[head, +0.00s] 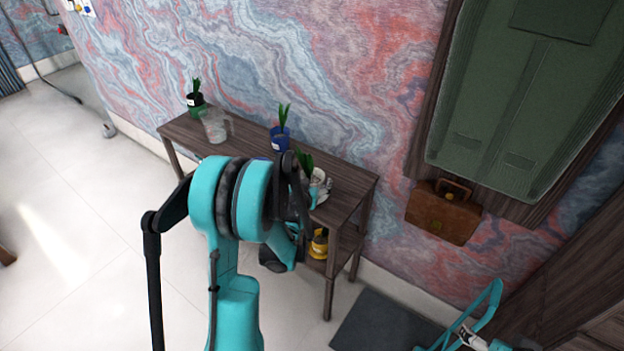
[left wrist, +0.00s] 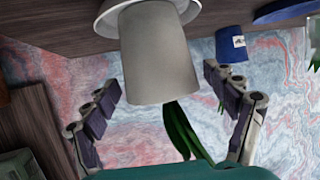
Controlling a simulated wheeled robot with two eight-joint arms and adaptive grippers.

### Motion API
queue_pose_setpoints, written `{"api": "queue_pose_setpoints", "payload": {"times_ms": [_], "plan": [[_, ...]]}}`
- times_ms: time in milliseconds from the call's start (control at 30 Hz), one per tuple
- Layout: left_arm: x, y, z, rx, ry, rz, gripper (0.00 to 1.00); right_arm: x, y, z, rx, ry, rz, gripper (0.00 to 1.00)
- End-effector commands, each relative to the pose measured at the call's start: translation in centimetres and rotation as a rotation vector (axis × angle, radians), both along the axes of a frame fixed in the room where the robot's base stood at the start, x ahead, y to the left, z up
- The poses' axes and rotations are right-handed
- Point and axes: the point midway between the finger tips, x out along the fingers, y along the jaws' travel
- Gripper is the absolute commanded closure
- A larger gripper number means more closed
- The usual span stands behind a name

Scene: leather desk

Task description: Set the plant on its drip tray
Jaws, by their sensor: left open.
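The plant's pale pot (left wrist: 155,55) fills the middle of the left wrist view, with green leaves (left wrist: 183,130) on the side toward my palm. A white drip tray (left wrist: 108,18) shows at the pot's base; pot and tray overlap, and I cannot tell how fully the pot is seated. In the head view the plant's leaves (head: 304,160) show beside my left gripper (head: 303,198), which hides most of the pot and tray. My left gripper is open, its fingers on both sides of the pot with gaps.
A blue pot (head: 279,140), a glass pitcher (head: 212,127) and a green pot (head: 196,106) stand along the dark wooden table (head: 345,187). A blue dish (left wrist: 285,11) is near the blue pot. A yellow pot (head: 318,245) is on the lower shelf. The patterned wall is close behind.

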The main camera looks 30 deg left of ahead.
Motion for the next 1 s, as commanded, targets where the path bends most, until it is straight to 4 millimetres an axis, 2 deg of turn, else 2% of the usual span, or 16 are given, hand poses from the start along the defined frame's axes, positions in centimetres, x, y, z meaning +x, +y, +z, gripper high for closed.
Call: {"api": "queue_pose_setpoints", "payload": {"times_ms": [200,400,667,767,867,1000], "plan": [[-4.4,-1.4,2.2,-0.001,0.0,0.0,0.14,0.0,0.0,1.5,0.0,0.0,0.0,0.14],[-7.8,-2.5,3.6,-0.001,0.0,0.0,0.14,0.0,0.0,2.4,0.0,0.0,0.0,0.14],[-9.6,-3.7,4.5,-0.004,0.012,-0.011,0.14,0.0,0.0,2.7,0.0,0.0,0.0,0.14],[-10.0,-5.6,5.4,-0.02,0.051,-0.041,0.14,0.0,0.0,2.7,0.0,0.0,0.0,0.14],[-10.9,-8.4,6.6,-0.038,0.12,-0.088,0.14,0.0,0.0,2.7,0.0,0.0,0.0,0.14],[-13.7,-12.7,8.2,-0.066,0.234,-0.158,0.14,0.0,0.0,2.7,0.0,0.0,0.0,0.14]]}}
